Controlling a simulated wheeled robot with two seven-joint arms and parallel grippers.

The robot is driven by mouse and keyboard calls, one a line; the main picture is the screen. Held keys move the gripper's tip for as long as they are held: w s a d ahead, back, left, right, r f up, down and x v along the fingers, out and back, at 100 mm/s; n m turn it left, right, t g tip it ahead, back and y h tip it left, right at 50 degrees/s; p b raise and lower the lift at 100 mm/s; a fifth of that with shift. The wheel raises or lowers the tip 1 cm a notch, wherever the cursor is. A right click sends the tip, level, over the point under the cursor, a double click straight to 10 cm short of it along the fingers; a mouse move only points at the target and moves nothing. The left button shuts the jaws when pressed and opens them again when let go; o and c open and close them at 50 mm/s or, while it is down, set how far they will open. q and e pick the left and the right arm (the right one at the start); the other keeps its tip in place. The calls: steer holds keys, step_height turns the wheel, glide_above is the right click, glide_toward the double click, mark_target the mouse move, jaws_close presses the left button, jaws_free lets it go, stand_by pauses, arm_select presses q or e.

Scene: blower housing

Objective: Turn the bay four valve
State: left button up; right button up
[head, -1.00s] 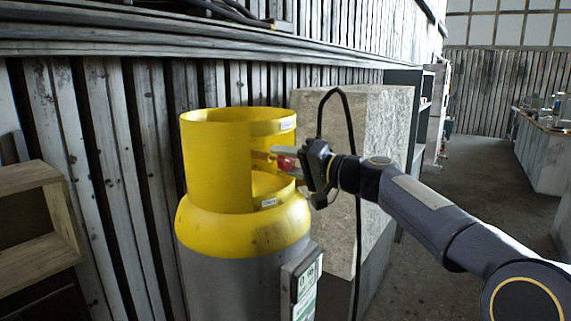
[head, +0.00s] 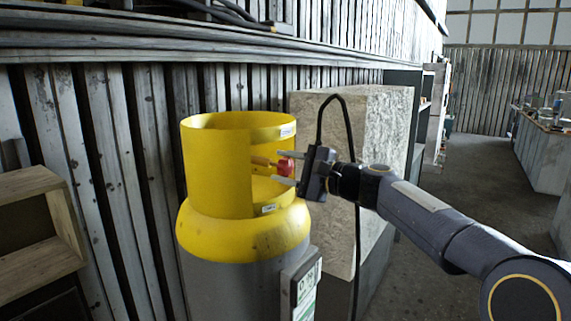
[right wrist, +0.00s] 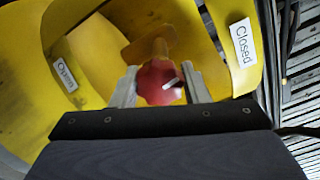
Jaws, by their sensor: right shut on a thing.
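The valve is a red knob (head: 286,166) on a brass stem, inside the yellow collar (head: 216,160) of a grey and yellow gas cylinder. My right gripper (head: 287,168) reaches in through the collar's opening from the right, with one finger above the knob and one below. In the right wrist view the red knob (right wrist: 160,83) sits between the two fingers, which are shut on it. A white mark on the knob slants toward the upper right. An "Open" label (right wrist: 65,75) is on the left and a "Closed" label (right wrist: 243,43) on the right. My left gripper is out of view.
A large pale stone-like block (head: 385,120) stands behind my right gripper. A plank wall (head: 110,150) runs behind the cylinder. A wooden shelf (head: 35,185) is at the left. The floor (head: 450,190) at the right is open.

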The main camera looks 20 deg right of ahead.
mark_target(290, 168)
steer(key=shift+m, duration=0.9)
steer(key=shift+f+p, duration=0.1)
steer(key=shift+p, duration=0.2)
steer(key=o, duration=1)
steer(key=shift+c, duration=0.2)
steer(key=b+v, duration=0.2)
steer(key=v, duration=0.4)
steer(key=shift+s+d, duration=0.25)
steer(key=shift+s, duration=0.05)
steer(key=shift+s+d, duration=0.25)
steer(key=shift+s, duration=0.2)
